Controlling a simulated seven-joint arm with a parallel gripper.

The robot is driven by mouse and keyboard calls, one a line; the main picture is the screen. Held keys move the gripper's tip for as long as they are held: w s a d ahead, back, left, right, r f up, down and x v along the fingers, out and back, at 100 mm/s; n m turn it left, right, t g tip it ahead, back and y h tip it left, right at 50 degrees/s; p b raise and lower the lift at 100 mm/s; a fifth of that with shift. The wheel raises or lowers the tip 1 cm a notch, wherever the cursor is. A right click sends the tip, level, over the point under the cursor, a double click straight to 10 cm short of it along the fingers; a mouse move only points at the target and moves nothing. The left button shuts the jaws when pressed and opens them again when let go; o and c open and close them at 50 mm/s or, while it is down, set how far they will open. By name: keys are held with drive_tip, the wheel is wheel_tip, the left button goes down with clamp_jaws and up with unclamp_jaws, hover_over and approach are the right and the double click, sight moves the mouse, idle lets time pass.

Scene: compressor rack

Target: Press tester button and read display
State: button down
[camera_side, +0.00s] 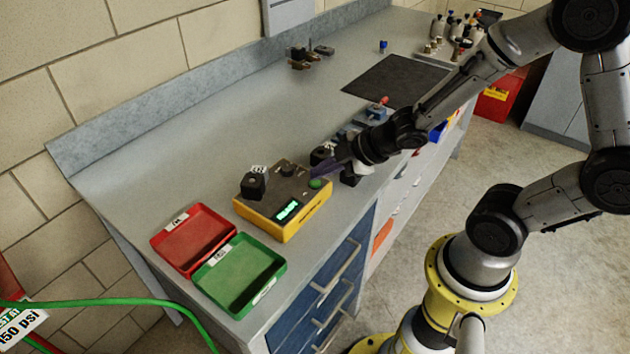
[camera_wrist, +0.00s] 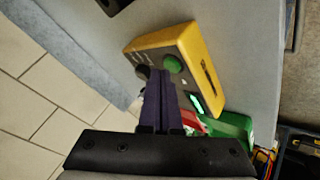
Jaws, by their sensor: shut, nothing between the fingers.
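The tester (camera_side: 283,203) is a yellow box with a dark top near the bench's front edge. Its round green button (camera_side: 316,183) is at the right front of the top, and shows in the wrist view (camera_wrist: 173,64). The lit display (camera_side: 287,211) appears to read "READY"; in the wrist view it is a green glow (camera_wrist: 196,104).
A red tray (camera_side: 186,232) and a green tray (camera_side: 238,270), both empty, lie left of the tester. Another black block (camera_side: 322,154) stands just behind my fingers. A dark mat (camera_side: 393,82) lies farther back.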

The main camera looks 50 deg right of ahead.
sight(321, 186)
drive_tip(key=shift+f, duration=0.4)
idle(0.8)
drive_tip(key=shift+r, duration=0.8)
drive_tip(key=shift+r, duration=0.1)
drive_tip(key=shift+r, duration=2.4)
